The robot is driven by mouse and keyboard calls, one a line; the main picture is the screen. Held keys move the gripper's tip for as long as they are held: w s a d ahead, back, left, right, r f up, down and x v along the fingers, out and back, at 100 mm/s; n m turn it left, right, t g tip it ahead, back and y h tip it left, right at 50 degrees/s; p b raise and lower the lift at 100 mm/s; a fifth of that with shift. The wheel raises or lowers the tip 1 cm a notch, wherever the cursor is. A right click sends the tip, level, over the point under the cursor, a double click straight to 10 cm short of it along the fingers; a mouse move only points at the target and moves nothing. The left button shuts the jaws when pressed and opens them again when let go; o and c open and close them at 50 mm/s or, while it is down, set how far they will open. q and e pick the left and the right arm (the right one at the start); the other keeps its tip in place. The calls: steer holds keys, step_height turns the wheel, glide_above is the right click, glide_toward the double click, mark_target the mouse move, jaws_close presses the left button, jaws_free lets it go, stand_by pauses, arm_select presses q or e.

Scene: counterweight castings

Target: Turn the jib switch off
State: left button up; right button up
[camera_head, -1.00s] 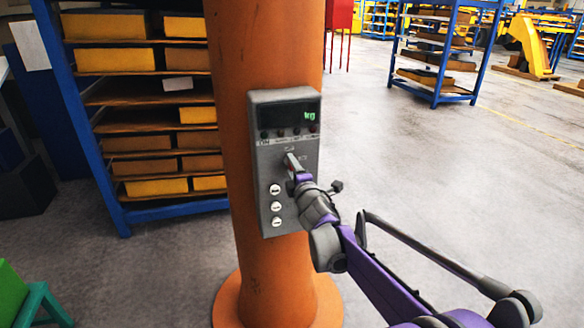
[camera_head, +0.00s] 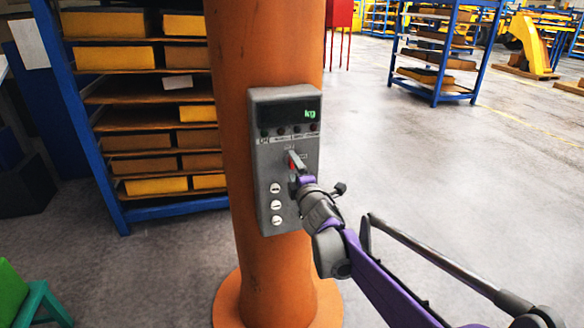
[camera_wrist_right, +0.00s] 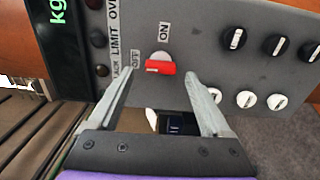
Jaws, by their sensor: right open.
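The grey control box (camera_head: 268,225) is on the orange column, with a lit green "kg" display (camera_head: 309,114). In the right wrist view the jib switch (camera_wrist_right: 160,67) is a red lever on a pale round base, with ON and OFF labels beside it. My right gripper (camera_wrist_right: 160,75) is open, its two fingers on either side of the red lever with visible gaps. In the head view this gripper (camera_head: 296,165) is in front of the box and partly hides the switch. My left gripper is not in view.
Black knobs (camera_wrist_right: 238,39) and white buttons (camera_wrist_right: 246,99) are on the same panel, right of the switch in the wrist view. A blue rack with yellow bins (camera_head: 157,186) stands left of the column (camera_head: 275,272).

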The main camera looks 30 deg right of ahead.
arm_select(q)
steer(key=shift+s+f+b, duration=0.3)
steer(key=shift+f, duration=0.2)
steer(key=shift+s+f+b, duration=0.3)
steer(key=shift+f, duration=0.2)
arm_select(e)
steer(key=v, duration=0.9)
steer(key=shift+s, duration=0.1)
steer(key=s+a+f+m+g+y, duration=0.2)
steer(key=s+a+f+m+g, duration=0.4)
steer(key=s+a+f, duration=0.3)
steer(key=s+a+f+m+g+y, duration=0.2)
steer(key=s+a+f+m+g, duration=0.3)
steer(key=s+f, duration=1)
steer(key=s+a+m, duration=0.1)
steer(key=a+m, duration=0.2)
steer(key=m, duration=0.1)
steer(key=shift+s+a+g, duration=0.35)
steer(key=shift+a+g, duration=0.05)
steer(key=shift+f, duration=0.1)
